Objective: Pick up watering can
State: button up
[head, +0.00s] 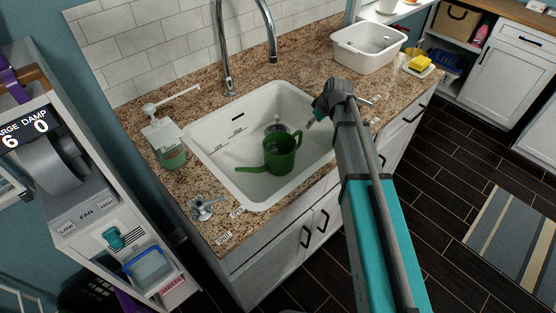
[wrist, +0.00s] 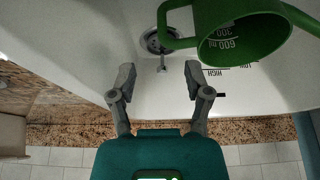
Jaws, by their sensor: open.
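The green watering can (head: 279,158) stands in the white sink basin (head: 228,155), its spout pointing left and its handle on the right. In the wrist view the can (wrist: 240,38) fills the top right, with volume marks inside and the handle loop towards the picture's middle. My gripper (wrist: 158,82) is open and empty, its two fingers apart below the handle in that picture and not touching the can as far as I can see. In the head view my gripper (head: 314,119) is above the right side of the sink, partly hidden by my arm.
The drain (wrist: 155,41) lies beyond my fingers in the wrist view. A tall faucet (head: 226,60) rises behind the sink. A soap bottle (head: 166,140) stands left on the granite counter. A white tub (head: 366,60) and a yellow sponge (head: 420,63) are at right.

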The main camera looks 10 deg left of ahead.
dwell(0.4)
jog(key=b, duration=0.8)
send_over(300, 141)
jog(key=d, duration=0.2)
notch_tip(300, 141, down, 8)
jog(key=shift+s, duration=0.2)
jog(key=shift+f, duration=0.1)
jog(key=shift+b+x, duration=2.3)
jog(key=shift+x, duration=0.2)
jog(key=shift+a, duration=0.15)
grip_shut()
